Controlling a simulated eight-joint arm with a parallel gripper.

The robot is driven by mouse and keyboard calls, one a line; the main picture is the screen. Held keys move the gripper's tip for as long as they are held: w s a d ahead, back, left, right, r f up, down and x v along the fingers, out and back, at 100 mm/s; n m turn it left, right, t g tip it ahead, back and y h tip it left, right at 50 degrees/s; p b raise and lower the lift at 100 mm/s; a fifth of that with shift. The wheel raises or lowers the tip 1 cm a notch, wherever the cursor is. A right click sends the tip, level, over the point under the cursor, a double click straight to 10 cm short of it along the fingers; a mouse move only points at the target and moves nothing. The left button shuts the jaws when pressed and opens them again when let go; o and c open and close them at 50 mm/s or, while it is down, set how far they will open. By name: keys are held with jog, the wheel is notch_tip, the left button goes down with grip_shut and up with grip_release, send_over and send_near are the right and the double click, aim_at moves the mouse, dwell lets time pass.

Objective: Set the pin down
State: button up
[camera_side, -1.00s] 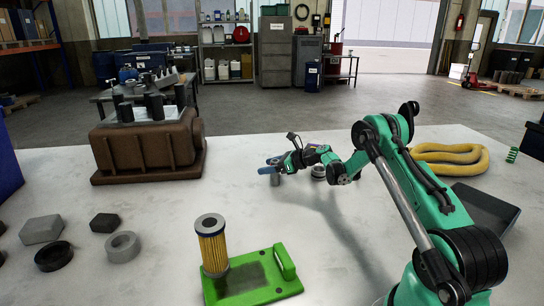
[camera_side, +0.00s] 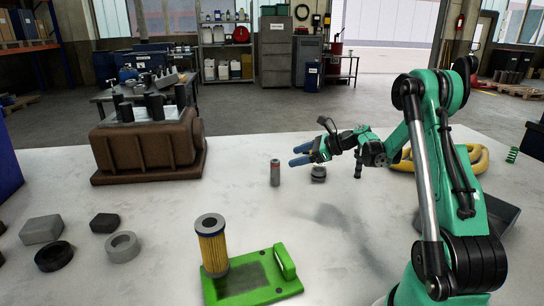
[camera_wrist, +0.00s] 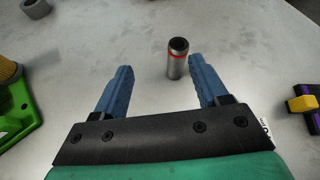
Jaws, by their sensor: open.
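The pin (camera_side: 275,173), a grey metal cylinder with a red band near its top, stands upright on the pale table. In the wrist view, the pin (camera_wrist: 176,64) shows its dark hollow top and stands beyond the fingers, with nothing gripping it. My gripper (camera_side: 295,155) has blue fingers spread apart and is empty, to the right of the pin and a little higher in the side view. In the wrist view, my gripper (camera_wrist: 160,65) is open, with the pin nearer the right fingertip in the picture.
A small dark round part (camera_side: 318,174) sits right of the pin. A green tray (camera_side: 268,272) holds a yellow filter (camera_side: 211,245) in front. A brown engine block (camera_side: 150,152) stands at left, with several loose rings and blocks before it.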

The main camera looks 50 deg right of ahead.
jog(key=a+r+n+g, duration=0.2)
jog(key=a+n, duration=0.5)
jog(key=a, duration=0.1)
jog(key=a+r+n+g, duration=0.2)
jog(key=a+r+n, duration=0.1)
jog(key=a+n, duration=0.4)
jog(key=s+a+n+h, duration=0.3)
jog(key=s+a+n, duration=0.6)
jog(key=n, duration=0.7)
jog(key=shift+s+a+f+n+g+h, duration=0.3)
jog(key=shift+a+f+n+g, duration=0.1)
jog(key=shift+a, duration=0.6)
